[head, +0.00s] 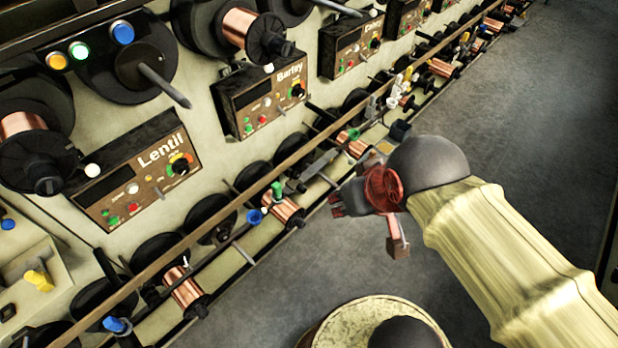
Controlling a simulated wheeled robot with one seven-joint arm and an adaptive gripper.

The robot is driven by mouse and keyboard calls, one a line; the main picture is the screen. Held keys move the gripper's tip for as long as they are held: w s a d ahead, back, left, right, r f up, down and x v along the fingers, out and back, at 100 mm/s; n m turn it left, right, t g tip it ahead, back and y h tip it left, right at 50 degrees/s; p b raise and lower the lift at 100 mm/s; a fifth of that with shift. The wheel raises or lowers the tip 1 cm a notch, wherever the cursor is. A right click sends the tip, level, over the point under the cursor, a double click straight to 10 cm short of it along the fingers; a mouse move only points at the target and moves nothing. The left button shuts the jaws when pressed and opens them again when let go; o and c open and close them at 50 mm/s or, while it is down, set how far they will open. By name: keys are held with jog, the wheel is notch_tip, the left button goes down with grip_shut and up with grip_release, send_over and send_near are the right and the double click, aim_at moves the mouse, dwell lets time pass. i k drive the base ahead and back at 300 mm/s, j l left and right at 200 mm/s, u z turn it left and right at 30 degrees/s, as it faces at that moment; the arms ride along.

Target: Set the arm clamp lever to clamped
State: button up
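My gripper (336,205) is at the end of my arm, over the grey floor, just right of the spool rail. It points left toward the rack. Its fingers are small and dark, and their gap is not clear. I see nothing held in it. Left of it, a green-topped lever or knob (278,190) stands by a lower copper spool (284,212), with a blue cup-shaped part (254,216) beside it. A gap separates my gripper from these parts. No label shows which part is the arm clamp lever, and its setting cannot be read.
Control panels marked Lentil (128,185) and Barley (266,98) line the rack. A long brown rail (190,240) runs in front of the lower spools. A yellow lever (38,280) is at far left. A round-topped drum (335,325) stands below my arm. The right-hand floor is clear.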

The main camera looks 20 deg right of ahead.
aim_at(350, 161)
jog(key=z, duration=0.65)
jog(key=i+l+z, duration=0.15)
jog(key=i, duration=0.95)
